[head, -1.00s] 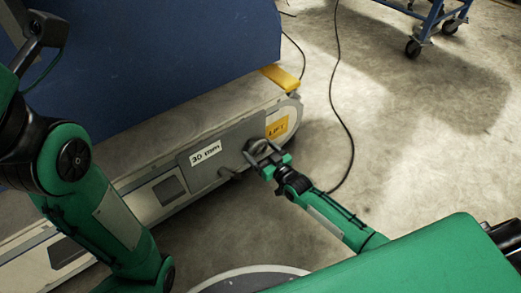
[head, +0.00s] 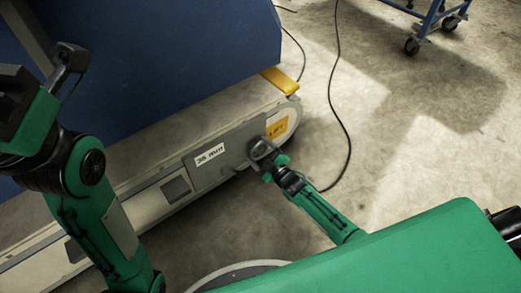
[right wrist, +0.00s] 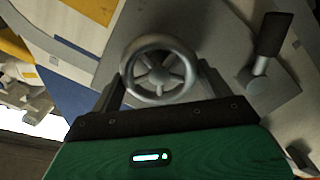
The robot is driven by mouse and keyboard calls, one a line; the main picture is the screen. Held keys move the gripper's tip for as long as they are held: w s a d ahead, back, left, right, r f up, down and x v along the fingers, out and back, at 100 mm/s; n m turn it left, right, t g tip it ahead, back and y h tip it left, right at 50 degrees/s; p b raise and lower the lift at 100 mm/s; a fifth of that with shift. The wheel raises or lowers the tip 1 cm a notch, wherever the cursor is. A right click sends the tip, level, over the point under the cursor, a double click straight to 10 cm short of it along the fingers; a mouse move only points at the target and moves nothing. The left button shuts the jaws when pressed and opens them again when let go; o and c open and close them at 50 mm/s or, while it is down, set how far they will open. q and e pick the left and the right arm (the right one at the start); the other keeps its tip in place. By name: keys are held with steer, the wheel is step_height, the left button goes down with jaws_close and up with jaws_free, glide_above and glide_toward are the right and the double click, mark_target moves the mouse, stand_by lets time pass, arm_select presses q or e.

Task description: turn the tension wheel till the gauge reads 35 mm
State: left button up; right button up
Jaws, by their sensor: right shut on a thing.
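The tension wheel (right wrist: 158,42) is a grey spoked handwheel on the side panel of the machine; it also shows in the head view (head: 260,147). My right gripper (head: 268,160) is at the wheel, and in the right wrist view its two fingers (right wrist: 160,84) close on opposite sides of the rim. The gauge (head: 210,155) is a white label left of the wheel; its small print appears to read 35 mm. My left arm stands at the left of the head view. Its gripper cannot be made out clearly.
A lever with a dark grip (right wrist: 274,35) stands beside the wheel in the wrist view. A yellow LIFT label (head: 277,128) is right of the wheel. A black cable (head: 345,125) lies on the open floor, and a blue wheeled cart (head: 432,18) stands at the top right.

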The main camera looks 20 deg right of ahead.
steer(key=shift+n, duration=0.4)
steer(key=shift+f+n, duration=0.1)
steer(key=shift+n, duration=0.2)
steer(key=o, duration=0.9)
steer(key=shift+o, duration=0.2)
